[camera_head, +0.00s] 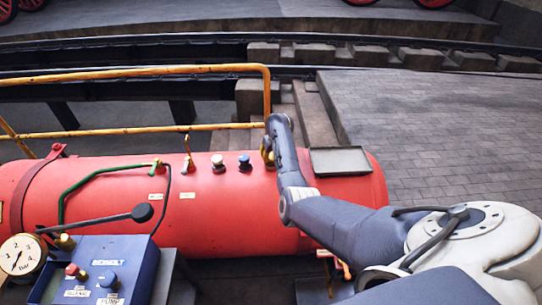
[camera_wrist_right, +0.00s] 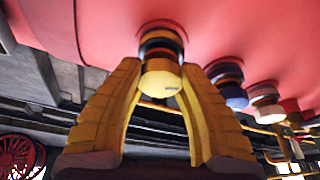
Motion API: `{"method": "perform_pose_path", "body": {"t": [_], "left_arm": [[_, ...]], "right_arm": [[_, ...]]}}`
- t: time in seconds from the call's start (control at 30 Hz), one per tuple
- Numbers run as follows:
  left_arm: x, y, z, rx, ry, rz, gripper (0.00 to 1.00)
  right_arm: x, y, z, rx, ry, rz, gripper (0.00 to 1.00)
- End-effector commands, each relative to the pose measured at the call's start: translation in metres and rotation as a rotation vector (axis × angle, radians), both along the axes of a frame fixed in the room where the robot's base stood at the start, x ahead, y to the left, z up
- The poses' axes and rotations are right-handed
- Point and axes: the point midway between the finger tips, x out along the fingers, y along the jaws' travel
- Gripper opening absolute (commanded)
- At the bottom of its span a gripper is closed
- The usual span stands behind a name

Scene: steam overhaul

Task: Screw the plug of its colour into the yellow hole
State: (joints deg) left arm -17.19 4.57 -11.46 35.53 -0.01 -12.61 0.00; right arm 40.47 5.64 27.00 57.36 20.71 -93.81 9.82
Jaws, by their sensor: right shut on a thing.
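The red boiler (camera_head: 120,190) lies across the head view, with a row of fittings along its top. My right gripper (camera_head: 268,152) is at the right end of that row, beside the blue plug (camera_head: 245,162). In the right wrist view, its yellow fingers (camera_wrist_right: 160,72) are shut on a yellow-headed plug (camera_wrist_right: 161,82). The plug has dark and orange rings behind its head and stands against the boiler surface. The hole itself is hidden, and I cannot tell how deep the plug sits. My left gripper is out of view.
A white plug (camera_head: 218,163) stands left of the blue one, then brass fittings and a green pipe (camera_head: 95,173). A grey tray (camera_head: 340,160) sits on the boiler right of my gripper. A yellow rail (camera_head: 140,71) runs behind. A blue box (camera_head: 100,265) and gauge (camera_head: 22,255) are front left.

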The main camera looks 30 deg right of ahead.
Motion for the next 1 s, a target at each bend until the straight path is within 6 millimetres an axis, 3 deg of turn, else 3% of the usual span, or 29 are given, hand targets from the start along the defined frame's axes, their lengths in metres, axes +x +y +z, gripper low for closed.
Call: {"method": "perform_pose_path", "body": {"t": [0.63,0.67,0.87,1.0], "left_arm": [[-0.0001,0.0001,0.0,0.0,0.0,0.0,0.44],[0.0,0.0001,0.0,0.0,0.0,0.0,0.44],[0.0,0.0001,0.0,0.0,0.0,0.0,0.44],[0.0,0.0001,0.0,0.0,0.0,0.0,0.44]], "right_arm": [[0.0002,-0.0003,-0.0021,0.0,-0.001,0.0,0.0],[0.0004,-0.0002,-0.0018,0.0,-0.001,0.0,0.41],[0.0002,-0.0002,-0.0019,0.0,-0.001,0.0,0.63],[0.0001,-0.0002,-0.0021,0.0,-0.001,0.0,0.63]]}}
